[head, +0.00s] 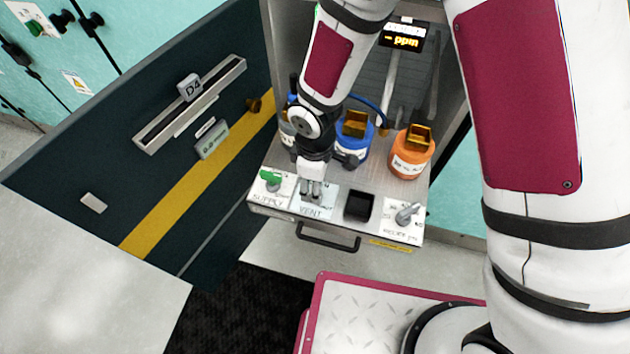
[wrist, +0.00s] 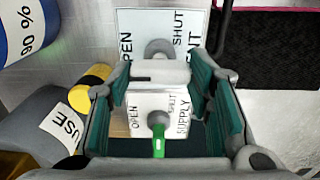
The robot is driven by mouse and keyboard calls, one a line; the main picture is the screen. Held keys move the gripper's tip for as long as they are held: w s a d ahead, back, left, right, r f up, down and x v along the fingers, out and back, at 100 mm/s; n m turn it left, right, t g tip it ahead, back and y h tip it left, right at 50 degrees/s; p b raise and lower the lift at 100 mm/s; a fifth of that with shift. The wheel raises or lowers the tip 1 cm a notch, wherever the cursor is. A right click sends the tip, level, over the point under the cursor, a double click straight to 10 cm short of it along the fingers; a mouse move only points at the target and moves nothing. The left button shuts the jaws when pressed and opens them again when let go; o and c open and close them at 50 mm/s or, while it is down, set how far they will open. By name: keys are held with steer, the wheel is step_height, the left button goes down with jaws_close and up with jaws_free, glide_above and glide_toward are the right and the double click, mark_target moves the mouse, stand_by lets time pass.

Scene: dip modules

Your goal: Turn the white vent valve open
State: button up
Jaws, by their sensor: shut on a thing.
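The white vent valve handle (wrist: 160,72) is between the teal pads of my gripper (wrist: 163,82) in the wrist view, and my gripper is shut on it. Its grey round hub (wrist: 159,48) shows on the white VENT plate (wrist: 190,20), which bears the words OPEN and SHUT. The handle extends from the hub toward the supply valve. Which mark it lines up with I cannot tell. In the head view my gripper (head: 312,188) reaches down onto the VENT plate (head: 311,211) and hides most of the handle.
The green supply valve handle (head: 270,176) is close on the left. A black square recess (head: 360,206) and a grey selector knob (head: 407,213) are to the right. Blue (head: 353,139) and orange (head: 411,153) containers stand behind. A dark handle (head: 328,238) is on the front.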

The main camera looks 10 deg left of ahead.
steer(key=o, duration=1.1)
steer(key=shift+o, duration=0.2)
steer(key=shift+r, duration=0.1)
step_height(320, 180, up, 12)
